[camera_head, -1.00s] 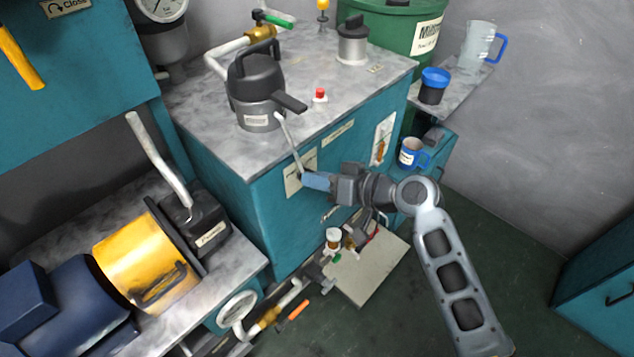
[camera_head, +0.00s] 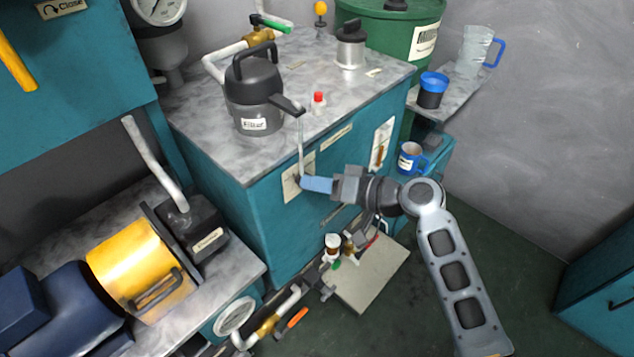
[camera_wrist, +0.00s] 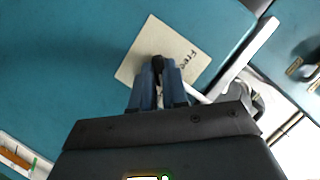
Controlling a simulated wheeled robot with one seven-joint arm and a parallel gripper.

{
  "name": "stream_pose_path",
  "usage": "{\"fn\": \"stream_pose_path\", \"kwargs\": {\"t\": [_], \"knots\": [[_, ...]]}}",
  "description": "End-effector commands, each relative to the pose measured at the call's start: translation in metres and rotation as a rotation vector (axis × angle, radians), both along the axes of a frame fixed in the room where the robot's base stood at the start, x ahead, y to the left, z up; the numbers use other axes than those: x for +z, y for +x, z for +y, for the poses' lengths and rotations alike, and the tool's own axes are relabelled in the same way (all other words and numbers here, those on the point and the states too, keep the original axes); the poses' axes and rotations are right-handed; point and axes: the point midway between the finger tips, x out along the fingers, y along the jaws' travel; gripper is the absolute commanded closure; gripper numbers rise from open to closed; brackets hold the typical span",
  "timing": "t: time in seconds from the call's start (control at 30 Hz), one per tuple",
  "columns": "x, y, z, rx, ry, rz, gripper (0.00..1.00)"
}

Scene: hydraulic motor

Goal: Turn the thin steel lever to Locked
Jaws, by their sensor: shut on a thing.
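The thin steel lever (camera_head: 300,148) stands nearly upright in front of the teal cabinet's side, its free end by the black kettle-like pot's spout. Its lower end is at a pale label plate (camera_head: 290,188). My gripper (camera_head: 303,184) is at this lower end, with its blue fingers closed on the lever's hub. In the wrist view the gripper (camera_wrist: 158,78) is closed around the dark hub (camera_wrist: 158,64), and the lever (camera_wrist: 250,50) runs off to the upper right. The plate (camera_wrist: 190,55) there shows a word like "Free"; the other marking is hidden or unreadable.
The black-topped pot (camera_head: 255,95) and a red button (camera_head: 318,101) stand on the cabinet top (camera_head: 215,140). A second pale plate (camera_head: 336,137) and a tall label (camera_head: 382,143) are on the cabinet side. A blue mug (camera_head: 411,158) sits on a shelf to the right.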

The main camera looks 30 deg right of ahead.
Motion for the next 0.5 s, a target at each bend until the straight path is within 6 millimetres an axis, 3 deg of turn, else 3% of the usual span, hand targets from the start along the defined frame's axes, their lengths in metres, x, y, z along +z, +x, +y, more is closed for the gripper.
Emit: {"fn": "stream_pose_path", "kwargs": {"t": [0.03,0.07,0.3,0.5], "knots": [[-0.0016,-0.0007,0.0003,0.001,0.001,0.004,1.0],[-0.0017,-0.0007,0.0004,0.001,0.001,0.004,0.83],[-0.0009,-0.0003,0.0003,0.001,0.0,0.002,0.61],[-0.0004,-0.0003,0.0,0.0,0.0,0.002,0.61]]}}
